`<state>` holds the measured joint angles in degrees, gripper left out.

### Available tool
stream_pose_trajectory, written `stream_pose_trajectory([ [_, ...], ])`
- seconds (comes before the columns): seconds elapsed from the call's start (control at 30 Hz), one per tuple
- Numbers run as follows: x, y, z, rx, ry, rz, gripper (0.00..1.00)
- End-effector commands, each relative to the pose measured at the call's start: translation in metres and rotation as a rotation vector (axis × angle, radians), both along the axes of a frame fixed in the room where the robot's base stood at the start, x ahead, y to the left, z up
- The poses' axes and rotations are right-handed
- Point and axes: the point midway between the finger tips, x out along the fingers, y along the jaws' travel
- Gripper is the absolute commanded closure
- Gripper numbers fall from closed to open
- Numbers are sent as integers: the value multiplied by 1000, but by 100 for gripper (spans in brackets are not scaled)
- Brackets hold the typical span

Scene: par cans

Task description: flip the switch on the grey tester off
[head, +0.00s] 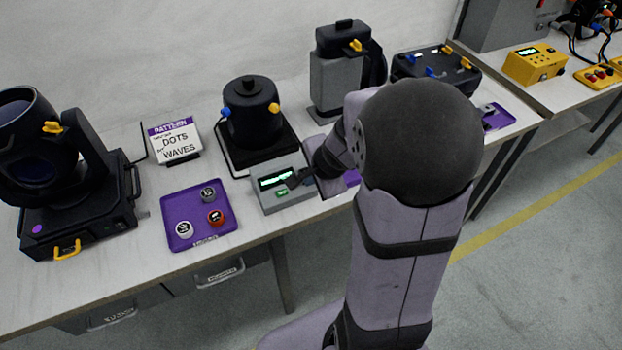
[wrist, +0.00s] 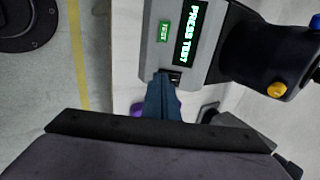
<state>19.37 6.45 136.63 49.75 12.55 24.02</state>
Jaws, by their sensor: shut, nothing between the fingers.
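The grey tester (head: 289,200) sits near the front edge of the bench, with a green display and a green button on its top. In the wrist view the tester (wrist: 152,58) shows its display (wrist: 190,35) reading "PRESS TEST" and its lit green button (wrist: 164,31). A small black switch (wrist: 174,77) lies at the tester's lower edge in that view. My gripper (wrist: 162,78) is shut and empty, its tips right at the switch. I cannot tell whether they touch it. The tips partly cover the switch, and its position is unclear.
A purple tray (head: 189,228) with several small discs lies left of the tester. A black round fixture (head: 250,110) stands behind it, beside a "PATTERN" sign (head: 176,140). A large black lamp (head: 70,170) fills the left end.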

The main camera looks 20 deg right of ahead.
Motion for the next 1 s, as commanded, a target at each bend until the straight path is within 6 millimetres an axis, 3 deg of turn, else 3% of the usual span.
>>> stream_pose_trajectory([
  [0.37,1,0,-7,0,0,1,100],
  [1.0,1,0,9,1,1,1,100],
])
